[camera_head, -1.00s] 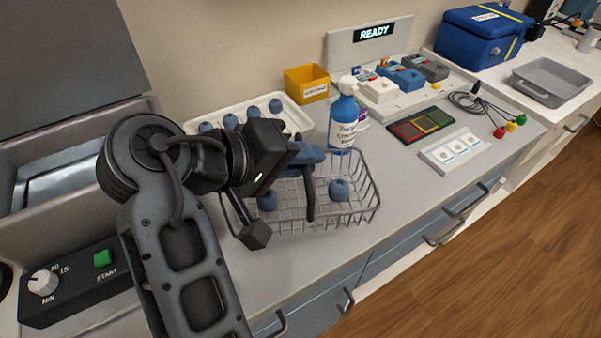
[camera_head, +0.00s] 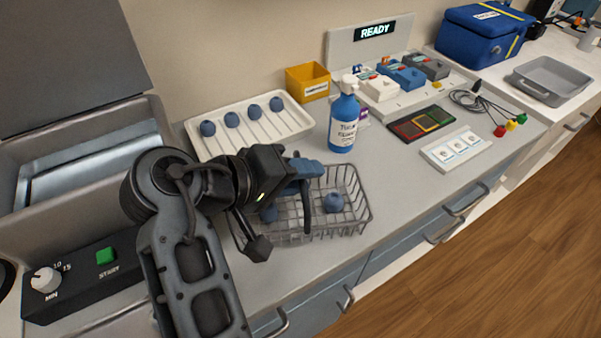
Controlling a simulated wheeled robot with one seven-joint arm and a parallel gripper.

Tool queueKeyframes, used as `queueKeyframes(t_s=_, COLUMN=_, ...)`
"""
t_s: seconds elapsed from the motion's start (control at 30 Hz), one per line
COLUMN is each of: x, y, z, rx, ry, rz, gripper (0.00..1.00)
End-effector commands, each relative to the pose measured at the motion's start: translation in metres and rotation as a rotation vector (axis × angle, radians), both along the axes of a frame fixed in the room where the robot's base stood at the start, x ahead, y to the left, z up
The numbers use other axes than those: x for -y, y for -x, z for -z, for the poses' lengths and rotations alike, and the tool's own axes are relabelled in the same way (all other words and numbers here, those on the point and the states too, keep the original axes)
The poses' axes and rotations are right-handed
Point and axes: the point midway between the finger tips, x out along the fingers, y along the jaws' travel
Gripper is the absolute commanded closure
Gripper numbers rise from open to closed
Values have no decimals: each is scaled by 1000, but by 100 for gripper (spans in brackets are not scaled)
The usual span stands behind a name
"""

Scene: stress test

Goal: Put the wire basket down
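The grey wire basket (camera_head: 350,222) is at the front edge of the counter, below and right of my gripper (camera_head: 303,178). It holds blue round pieces; one (camera_head: 333,202) sits to the right, another (camera_head: 268,213) is partly hidden behind my arm. My gripper's blue fingers appear shut on the basket's dark upright handle (camera_head: 307,215). The exact contact is hard to see. The basket's left side is largely hidden by my gripper and wrist. I cannot tell whether its base touches the counter.
Behind stands a white tray (camera_head: 215,153) with several blue round pieces. A blue-white bottle (camera_head: 343,122) stands close behind the basket, and a yellow bin (camera_head: 308,82) farther back. A colored panel (camera_head: 421,124) and white block (camera_head: 455,150) lie right. Counter right of the basket is bare.

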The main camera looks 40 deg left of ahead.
Motion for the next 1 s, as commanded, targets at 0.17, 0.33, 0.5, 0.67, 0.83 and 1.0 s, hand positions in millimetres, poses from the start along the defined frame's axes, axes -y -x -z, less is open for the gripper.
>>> queueKeyframes(t_s=0.17, x=0, y=0, z=0, rx=0, ry=0, rz=0, gripper=59)
queueKeyframes(t_s=0.33, x=0, y=0, z=-2, rx=0, ry=-1, rz=1, gripper=59)
queueKeyframes(t_s=0.5, x=-5, y=14, z=-10, rx=2, ry=-2, rz=-2, gripper=59)
queueKeyframes(t_s=0.67, x=-13, y=40, z=-26, rx=1, ry=-2, rz=-2, gripper=59)
queueKeyframes(t_s=0.83, x=-22, y=68, z=-44, rx=2, ry=-3, rz=-1, gripper=59)
queueKeyframes(t_s=1.0, x=-28, y=88, z=-57, rx=1, ry=-2, rz=-1, gripper=59)
